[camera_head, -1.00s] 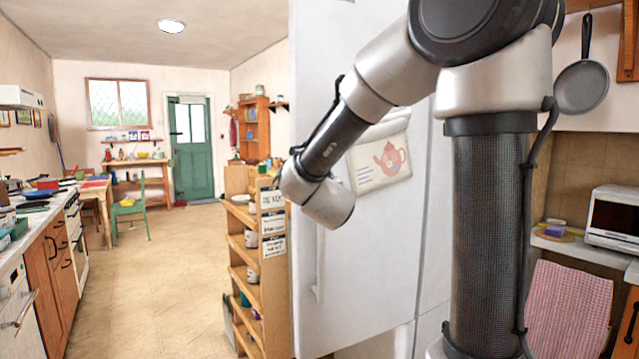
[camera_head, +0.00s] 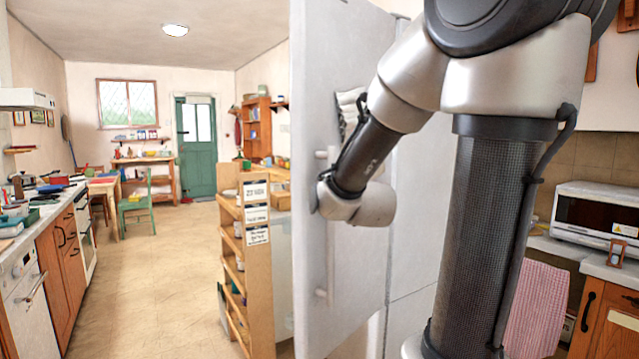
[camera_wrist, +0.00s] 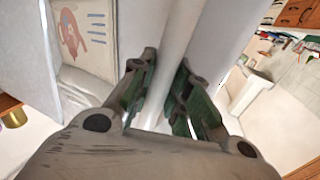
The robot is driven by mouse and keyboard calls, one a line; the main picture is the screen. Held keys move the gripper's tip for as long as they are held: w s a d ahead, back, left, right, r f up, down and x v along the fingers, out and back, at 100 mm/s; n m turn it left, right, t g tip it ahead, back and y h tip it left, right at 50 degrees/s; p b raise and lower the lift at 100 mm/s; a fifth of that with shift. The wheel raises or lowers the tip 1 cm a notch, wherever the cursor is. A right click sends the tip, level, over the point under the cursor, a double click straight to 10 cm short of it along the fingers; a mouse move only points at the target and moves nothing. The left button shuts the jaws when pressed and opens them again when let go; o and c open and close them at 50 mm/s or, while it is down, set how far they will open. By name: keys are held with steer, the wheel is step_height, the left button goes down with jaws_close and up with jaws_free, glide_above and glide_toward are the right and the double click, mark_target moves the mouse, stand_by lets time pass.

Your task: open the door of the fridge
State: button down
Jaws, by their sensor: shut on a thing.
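The white fridge door (camera_head: 350,265) stands in the middle of the head view, its face steeply angled to me. It appears swung partly outward. Its upright white handle (camera_head: 330,255) shows below my wrist. In the wrist view the handle (camera_wrist: 184,28) is a pale bar running between the two fingers of my gripper (camera_wrist: 168,68), which is shut on it. A paper with a red teapot (camera_wrist: 75,35) hangs on the door beside the handle. In the head view my wrist hides the fingers and the middle of the handle.
A wooden shelf unit (camera_head: 256,285) with labels stands just left of the door. Open tiled floor (camera_head: 150,260) lies farther left, before a counter (camera_head: 40,250). A microwave (camera_head: 600,215) sits on the worktop at right.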

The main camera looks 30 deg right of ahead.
steer(key=shift+s+d+y, duration=0.3)
steer(key=shift+s+d, duration=0.1)
steer(key=shift+s, duration=0.35)
steer(key=c, duration=1.3)
jaws_free()
steer(key=shift+r, duration=0.1)
step_height(320, 180, up, 10)
steer(key=shift+r, duration=0.1)
